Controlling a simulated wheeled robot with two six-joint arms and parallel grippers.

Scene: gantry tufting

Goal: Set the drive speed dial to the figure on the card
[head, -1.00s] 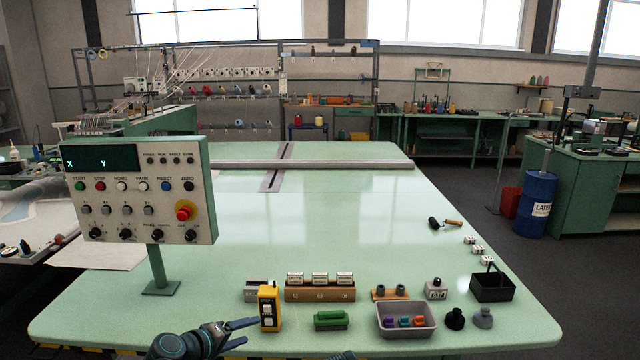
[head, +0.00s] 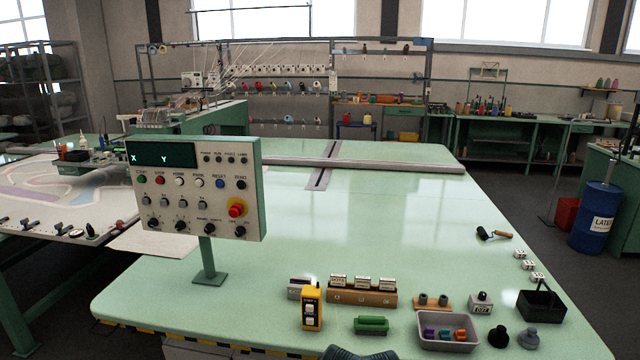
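A control panel (head: 195,185) stands on a post on the green table, at the left of the head view. Its dark display shows the letters X and Y. Black dials line its bottom row, one of them at the right end (head: 240,231). Their labels and settings are too small to read, so I cannot tell which is the drive speed dial. I cannot make out a card with a figure. Neither gripper is in view; only a dark piece of my arm shows at the bottom edge.
A yellow box (head: 312,307), a wooden block rack (head: 362,297), a green-handled item (head: 371,325), a grey tray (head: 447,346) and a black basket (head: 541,304) line the front of the table (head: 370,220). A red stop button (head: 236,210) is on the panel. The table's middle is clear.

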